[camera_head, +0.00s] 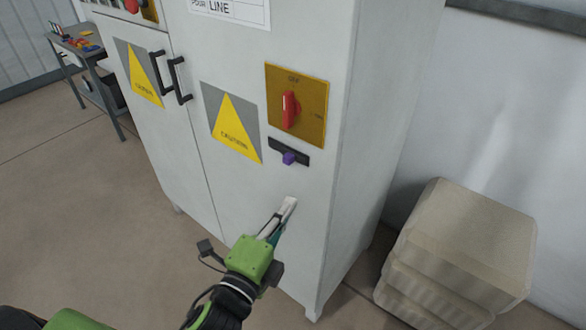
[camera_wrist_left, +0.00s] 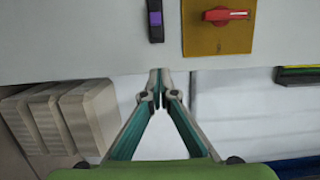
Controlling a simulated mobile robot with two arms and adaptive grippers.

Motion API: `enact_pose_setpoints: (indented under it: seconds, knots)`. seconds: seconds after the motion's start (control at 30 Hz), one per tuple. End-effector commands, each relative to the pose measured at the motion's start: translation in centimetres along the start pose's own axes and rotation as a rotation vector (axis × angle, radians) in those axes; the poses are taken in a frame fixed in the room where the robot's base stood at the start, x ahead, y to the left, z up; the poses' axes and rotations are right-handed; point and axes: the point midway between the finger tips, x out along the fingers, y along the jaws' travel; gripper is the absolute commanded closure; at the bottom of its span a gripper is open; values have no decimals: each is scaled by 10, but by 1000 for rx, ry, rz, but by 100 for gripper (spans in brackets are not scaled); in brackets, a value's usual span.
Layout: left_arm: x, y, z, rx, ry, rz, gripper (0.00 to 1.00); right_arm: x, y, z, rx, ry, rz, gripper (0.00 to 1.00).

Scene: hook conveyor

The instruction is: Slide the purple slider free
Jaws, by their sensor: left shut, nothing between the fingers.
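The purple slider (camera_head: 289,158) is a small block on a short black track (camera_head: 277,148) on the grey cabinet's front, under the red rotary switch. In the left wrist view the purple slider (camera_wrist_left: 155,19) and its black track (camera_wrist_left: 154,6) show near the top, the track running upright there. My left gripper (camera_head: 290,203) is below the slider in the head view, in front of the cabinet and apart from the slider. Its fingertips also meet in the left wrist view (camera_wrist_left: 159,75), with nothing between them. My right gripper is not in view.
The red switch (camera_head: 289,110) sits on a yellow plate above the track. Black door handles (camera_head: 180,80) stick out to the left. A stack of beige blocks (camera_head: 460,250) stands right of the cabinet (camera_head: 190,165). A small table (camera_head: 70,55) is far left. Floor left of the cabinet is clear.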

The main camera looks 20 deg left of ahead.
Motion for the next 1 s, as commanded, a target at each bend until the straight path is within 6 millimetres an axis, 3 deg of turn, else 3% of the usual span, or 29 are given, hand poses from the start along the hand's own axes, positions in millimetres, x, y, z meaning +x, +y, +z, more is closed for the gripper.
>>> enact_pose_setpoints:
  seconds: [0.27, 0.7, 0.83, 1.0]
  knots:
    - [20, -2, 0, 0, 0, -1, 100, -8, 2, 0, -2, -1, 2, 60]
    - [105, -3, 3, 0, -1, 0, 100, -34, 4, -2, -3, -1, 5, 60]
    - [106, -2, 24, 2, -1, 3, 100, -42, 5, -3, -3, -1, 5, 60]
    - [109, 0, 36, -1, 1, 2, 100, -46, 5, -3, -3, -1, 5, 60]
